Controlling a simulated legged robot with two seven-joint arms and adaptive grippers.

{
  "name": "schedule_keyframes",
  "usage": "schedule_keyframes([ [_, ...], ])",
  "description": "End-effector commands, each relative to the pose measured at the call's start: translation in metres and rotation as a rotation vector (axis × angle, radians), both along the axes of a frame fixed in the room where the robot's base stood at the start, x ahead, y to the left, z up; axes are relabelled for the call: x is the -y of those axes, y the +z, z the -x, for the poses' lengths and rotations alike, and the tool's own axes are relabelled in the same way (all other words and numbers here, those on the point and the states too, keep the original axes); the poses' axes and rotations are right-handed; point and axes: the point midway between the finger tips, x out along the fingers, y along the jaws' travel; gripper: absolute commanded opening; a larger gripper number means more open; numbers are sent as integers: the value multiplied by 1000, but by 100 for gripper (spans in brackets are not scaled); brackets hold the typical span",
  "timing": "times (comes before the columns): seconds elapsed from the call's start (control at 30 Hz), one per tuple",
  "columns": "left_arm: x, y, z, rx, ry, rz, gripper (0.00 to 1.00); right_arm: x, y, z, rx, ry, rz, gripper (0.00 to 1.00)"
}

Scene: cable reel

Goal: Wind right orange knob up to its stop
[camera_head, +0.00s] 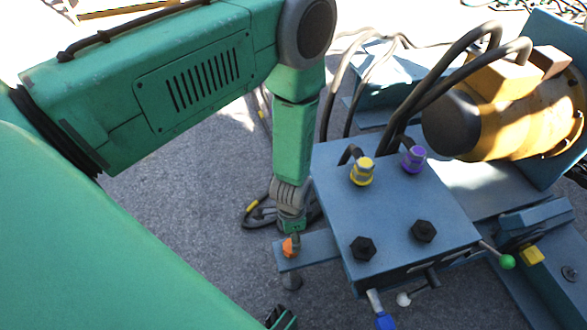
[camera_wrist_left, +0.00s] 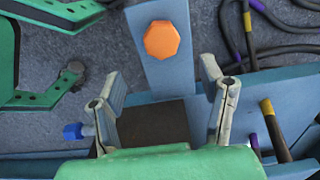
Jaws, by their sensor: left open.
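One orange knob (camera_head: 290,247) sits near the end of a narrow blue arm plate (camera_head: 316,248) that sticks out left from the blue box. In the left wrist view the knob (camera_wrist_left: 161,40) is an orange octagon seen face on, on the blue plate. My left gripper (camera_wrist_left: 161,70) is open and empty, its two grey fingers spread wide. The knob lies beyond the fingertips and between their lines, not gripped. In the head view my left wrist comes down just above the knob and mostly hides the fingers. I cannot make out my right gripper.
The blue box (camera_head: 400,205) carries a yellow fitting (camera_head: 362,172), a purple fitting (camera_head: 413,159) and dark hoses. A green-knobbed lever (camera_head: 507,262) and a blue-tipped lever (camera_head: 384,320) project from it. A large orange motor (camera_head: 530,110) stands behind. Open grey ground lies left.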

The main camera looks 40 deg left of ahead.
Motion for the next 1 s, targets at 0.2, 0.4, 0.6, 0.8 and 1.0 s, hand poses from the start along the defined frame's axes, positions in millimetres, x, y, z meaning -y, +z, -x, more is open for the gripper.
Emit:
schedule_keyframes([
  [0.2,-2,-53,1,-1,2,2,64,0,-22,0,1,0,0,40],
  [0.4,-1,-84,0,0,1,0,64,0,-34,0,1,1,0,40],
  [0.6,-1,-95,0,1,1,-1,64,0,-38,-1,2,1,0,40],
  [0.8,-1,-96,0,1,1,0,64,0,-37,-1,2,0,0,40],
  [1.0,-1,-96,0,1,1,1,25,0,-37,-1,2,0,0,40],
])
